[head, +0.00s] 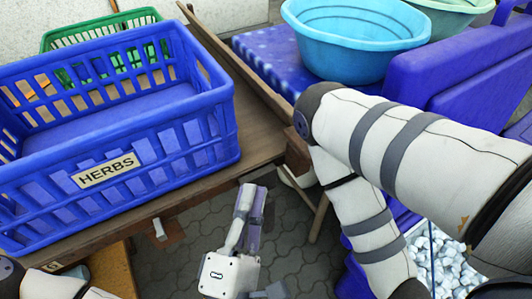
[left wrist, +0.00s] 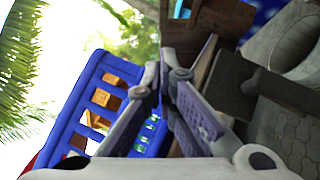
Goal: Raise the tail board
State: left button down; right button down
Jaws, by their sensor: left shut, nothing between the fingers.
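A brown wooden cart or table bed (head: 255,135) carries a blue crate. No part is marked as the tail board, and I cannot tell which one it is. A small brown wooden piece (head: 160,236) hangs below the front edge, and a wooden block (head: 298,150) sits at the right corner. My left gripper (head: 254,192) is shut and empty over the paving, just in front of the wooden edge. In the left wrist view, its fingers (left wrist: 165,68) meet in front of brown wooden boards (left wrist: 220,22). My right gripper is out of view.
The blue crate labelled HERBS (head: 107,170) stands on the wood, a green crate (head: 100,28) behind it. A light-blue basin (head: 355,40) stands at the back right. My right arm crosses the right side. Grey paving (head: 290,235) is open below the front edge.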

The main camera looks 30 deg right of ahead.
pick_arm(q)
jog(key=w+d+r, duration=0.4)
jog(key=w+d, duration=0.2)
jog(key=d, duration=0.2)
jog(key=shift+d, duration=0.4)
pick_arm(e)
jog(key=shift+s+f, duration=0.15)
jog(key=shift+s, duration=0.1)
pick_arm(q)
jog(key=shift+r, duration=0.1)
